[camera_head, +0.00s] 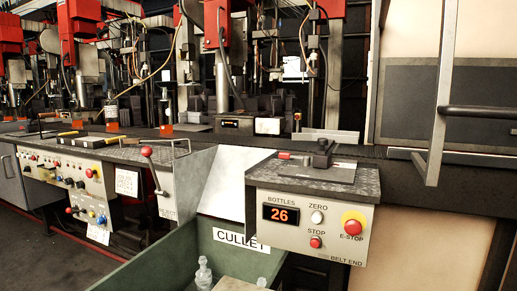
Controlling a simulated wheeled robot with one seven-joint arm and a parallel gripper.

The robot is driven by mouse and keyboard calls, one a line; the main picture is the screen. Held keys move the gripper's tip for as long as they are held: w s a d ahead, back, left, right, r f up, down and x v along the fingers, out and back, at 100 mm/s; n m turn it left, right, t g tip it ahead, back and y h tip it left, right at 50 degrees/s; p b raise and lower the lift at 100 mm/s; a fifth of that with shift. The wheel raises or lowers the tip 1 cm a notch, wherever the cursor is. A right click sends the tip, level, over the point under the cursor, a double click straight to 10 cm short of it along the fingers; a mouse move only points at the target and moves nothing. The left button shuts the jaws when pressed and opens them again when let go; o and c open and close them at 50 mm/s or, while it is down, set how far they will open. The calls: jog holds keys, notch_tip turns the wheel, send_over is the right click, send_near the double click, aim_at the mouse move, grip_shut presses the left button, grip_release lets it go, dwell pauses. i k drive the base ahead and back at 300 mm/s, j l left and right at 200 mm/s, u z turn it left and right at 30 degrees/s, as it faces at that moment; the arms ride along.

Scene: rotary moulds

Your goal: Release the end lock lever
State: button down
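A small lever with a red grip (285,156) lies nearly flat on top of the belt-end box (310,218). It joins a dark clamp-like block (322,158) on a flat grey plate (334,173). No label on it can be read, so I cannot tell for sure that it is the end lock lever. Another lever with a red ball knob (146,152) stands upright at the end of the control panel on the left. My gripper is not in view.
The belt-end box front carries a display reading 26, a white zero button (317,217), a red stop button (315,242) and a red E-stop (353,223). A green cullet bin (235,256) holds clear bottles below. A grey handle frame (437,120) stands at right.

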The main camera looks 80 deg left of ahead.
aim_at(293, 156)
jog(key=i+u, duration=0.15)
jog(key=u, duration=0.3)
jog(key=i+u, duration=0.15)
jog(key=u, duration=0.35)
jog(key=i+u, duration=0.15)
jog(key=u, duration=0.3)
jog(key=i+l+u, duration=0.1)
jog(key=u, duration=0.4)
jog(key=i+u, duration=0.2)
jog(key=u, duration=0.25)
jog(key=i+l+u, duration=0.15)
jog(key=u, duration=0.25)
jog(key=i+l+u, duration=0.2)
jog(key=u, duration=0.25)
jog(key=i+l+u, duration=0.1)
jog(key=u, duration=0.3)
jog(key=i+l+u, duration=0.1)
jog(key=l+u, duration=0.35)
jog(key=j, duration=0.1)
